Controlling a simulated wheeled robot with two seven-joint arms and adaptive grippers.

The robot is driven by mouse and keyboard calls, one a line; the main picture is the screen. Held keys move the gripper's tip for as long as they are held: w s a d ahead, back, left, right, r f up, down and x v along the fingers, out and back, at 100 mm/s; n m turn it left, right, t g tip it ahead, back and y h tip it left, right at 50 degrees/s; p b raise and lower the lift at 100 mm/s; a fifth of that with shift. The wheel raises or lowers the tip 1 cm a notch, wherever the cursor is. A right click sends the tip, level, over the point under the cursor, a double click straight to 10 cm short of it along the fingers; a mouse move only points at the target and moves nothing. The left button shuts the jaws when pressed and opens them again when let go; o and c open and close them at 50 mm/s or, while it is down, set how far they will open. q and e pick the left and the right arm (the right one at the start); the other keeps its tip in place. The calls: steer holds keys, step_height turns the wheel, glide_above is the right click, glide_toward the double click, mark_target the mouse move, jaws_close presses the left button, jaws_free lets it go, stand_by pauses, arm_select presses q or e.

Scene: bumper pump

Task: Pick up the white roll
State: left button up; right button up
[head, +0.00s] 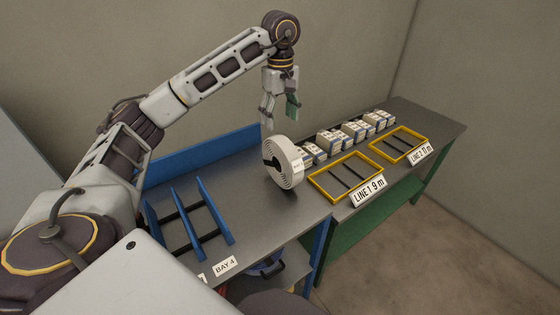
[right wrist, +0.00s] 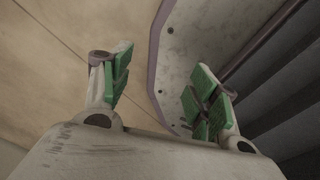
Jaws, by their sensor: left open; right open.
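The white roll (head: 289,162) stands on its edge on the grey bench top in the head view, with a dark slot at its middle. My left gripper (head: 278,120) points down just above and behind the roll, open and empty. One finger reaches down close to the roll's upper edge; I cannot tell whether it touches. My right gripper (right wrist: 155,85) is open and empty in the right wrist view, with green pads on its fingers. It is not visible in the head view.
A blue rack (head: 187,215) stands on the bench left of the roll, near a BAY 4 label (head: 226,265). Several small boxes (head: 330,139) line the back at right. Two yellow frames (head: 346,178) lie before them with LINE labels (head: 369,190). A blue back rail (head: 200,157) borders the bench.

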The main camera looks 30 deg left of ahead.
mark_target(281, 138)
arm_select(q)
steer(key=shift+d, duration=0.1)
steer(key=shift+f, duration=1.7)
step_height(281, 138, down, 4)
steer(key=shift+r, duration=0.15)
steer(key=shift+f, duration=0.75)
arm_select(e)
steer(key=shift+d, duration=0.2)
steer(key=shift+d, duration=0.1)
arm_select(q)
steer(key=shift+f, duration=0.1)
arm_select(e)
steer(key=shift+r, duration=0.1)
